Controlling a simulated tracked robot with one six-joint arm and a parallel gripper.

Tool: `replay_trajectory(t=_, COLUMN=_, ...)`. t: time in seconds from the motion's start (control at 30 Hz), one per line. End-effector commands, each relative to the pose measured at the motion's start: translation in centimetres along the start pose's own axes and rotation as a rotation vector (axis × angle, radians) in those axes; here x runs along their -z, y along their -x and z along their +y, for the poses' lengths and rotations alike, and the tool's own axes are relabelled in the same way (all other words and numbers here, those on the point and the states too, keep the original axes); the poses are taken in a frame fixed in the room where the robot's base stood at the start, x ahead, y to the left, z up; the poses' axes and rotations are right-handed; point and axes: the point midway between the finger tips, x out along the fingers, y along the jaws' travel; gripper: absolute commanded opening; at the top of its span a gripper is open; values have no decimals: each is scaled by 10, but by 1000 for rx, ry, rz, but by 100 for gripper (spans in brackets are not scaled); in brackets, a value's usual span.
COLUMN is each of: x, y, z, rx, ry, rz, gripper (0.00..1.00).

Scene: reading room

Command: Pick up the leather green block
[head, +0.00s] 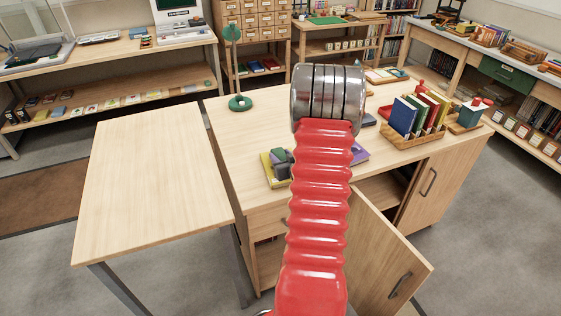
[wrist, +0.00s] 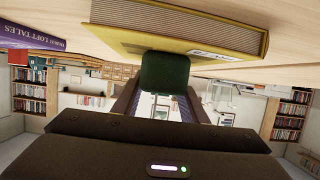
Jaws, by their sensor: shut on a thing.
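The dark green block (wrist: 165,72) is between the fingers of my gripper (wrist: 160,92) in the wrist view, which is upside down. My gripper is shut on it. In the head view the green block (head: 278,155) shows small at the left of my red arm, beside the grey gripper (head: 283,168). A yellow book (head: 267,168) lies right by it on the wooden cabinet top (head: 240,130). The yellow book (wrist: 185,28) is close to the block in the wrist view; whether they touch I cannot tell.
A purple book (head: 360,153) lies right of my arm. A wooden rack (head: 410,136) of upright books stands at the cabinet's right, and a green lamp (head: 235,70) at its back left. A cabinet door (head: 385,265) hangs open. The left table (head: 150,180) is bare.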

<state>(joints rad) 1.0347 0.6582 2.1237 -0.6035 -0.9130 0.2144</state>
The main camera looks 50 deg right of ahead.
Motion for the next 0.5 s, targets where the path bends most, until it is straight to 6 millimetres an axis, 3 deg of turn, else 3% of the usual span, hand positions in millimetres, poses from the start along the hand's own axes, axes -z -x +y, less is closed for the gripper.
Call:
replay_trajectory(t=0.43, x=0, y=0, z=-1, rx=2, ry=1, rz=0, gripper=0)
replay_trajectory(t=0.5, x=0, y=0, z=-1, rx=2, ry=1, rz=0, gripper=0)
